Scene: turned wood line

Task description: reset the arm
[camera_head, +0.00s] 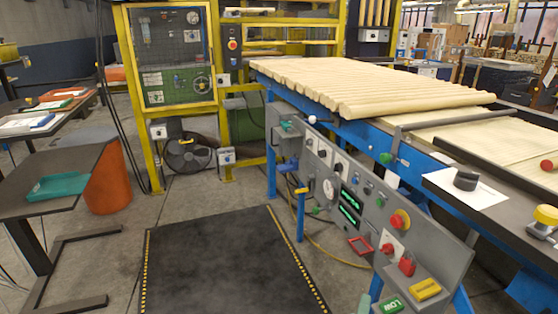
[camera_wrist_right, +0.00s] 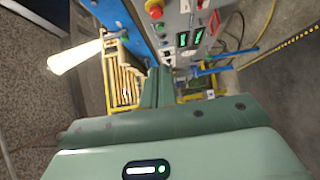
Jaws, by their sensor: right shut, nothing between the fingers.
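My right gripper (camera_wrist_right: 157,86) shows in the right wrist view, its two green fingers pressed together with nothing between them. It points down past the side of the blue-framed machine, and touches nothing that I can make out. The grey control panel (camera_head: 337,192) with its knobs, green displays and red button stands at the right in the head view. The panel also shows at the top of the wrist view (camera_wrist_right: 184,45). I cannot make out either gripper clearly in the head view. My left gripper is not in view.
Pale turned wood rods (camera_head: 370,88) lie in a row on the blue-framed line. A black floor mat (camera_head: 228,262) is clear in front. A dark side table (camera_head: 50,175) with a teal tray (camera_head: 57,187) stands left, by an orange bin (camera_head: 108,185). A yellow-framed machine (camera_head: 152,180) stands behind.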

